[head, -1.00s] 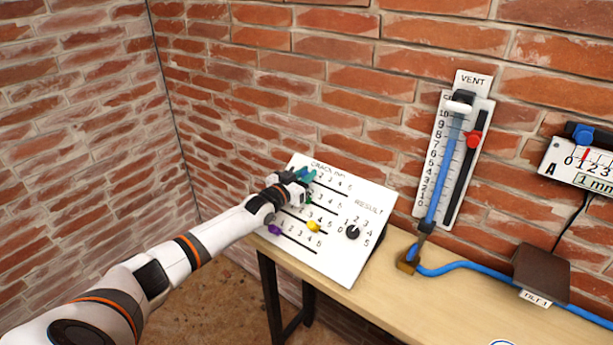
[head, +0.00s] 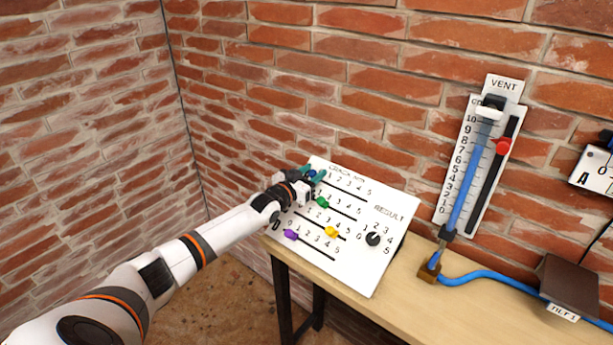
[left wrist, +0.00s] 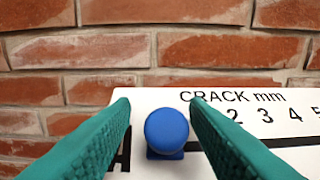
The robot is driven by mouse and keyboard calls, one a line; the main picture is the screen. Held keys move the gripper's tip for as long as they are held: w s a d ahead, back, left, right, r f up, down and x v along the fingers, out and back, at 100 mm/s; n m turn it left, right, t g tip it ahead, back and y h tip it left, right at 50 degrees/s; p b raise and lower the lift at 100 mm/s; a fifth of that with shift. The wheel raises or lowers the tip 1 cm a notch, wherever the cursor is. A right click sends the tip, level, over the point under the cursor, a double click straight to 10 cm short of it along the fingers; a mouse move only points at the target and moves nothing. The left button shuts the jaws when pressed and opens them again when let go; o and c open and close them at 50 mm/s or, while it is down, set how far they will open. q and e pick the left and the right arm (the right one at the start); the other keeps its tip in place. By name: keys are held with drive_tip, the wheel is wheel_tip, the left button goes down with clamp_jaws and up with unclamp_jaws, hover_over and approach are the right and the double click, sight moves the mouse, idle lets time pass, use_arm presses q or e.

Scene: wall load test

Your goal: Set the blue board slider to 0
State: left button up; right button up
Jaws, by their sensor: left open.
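The white crack board (head: 350,272) leans on the table against the brick wall, and its top also shows in the left wrist view (left wrist: 152,101). The round blue slider knob (left wrist: 167,130) is on its top row, left of the printed 2. The 0 and 1 are not visible there, so I cannot read its exact value. My left gripper (left wrist: 160,103) is open, its teal fingers on either side of the knob, with a visible gap on the left. In the head view the left gripper (head: 314,174) is at the board's upper left and partly covers the blue knob. My right gripper is not in view.
Below are green (head: 323,202), yellow (head: 331,232) and purple (head: 291,234) knobs, and a black result dial (head: 373,239). The vent gauge (head: 464,165) with a red slider (head: 503,147) hangs on the wall. A blue hose (head: 490,275) and brown box (head: 573,286) are right.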

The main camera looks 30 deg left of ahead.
use_arm(q)
drive_tip(key=shift+s+f, duration=0.1)
drive_tip(key=shift+s, duration=0.15)
drive_tip(key=s+a, duration=0.1)
drive_tip(key=s, duration=1)
drive_tip(key=shift+s+b, duration=0.25)
drive_tip(key=shift+b, duration=0.15)
drive_tip(key=shift+a, duration=0.1)
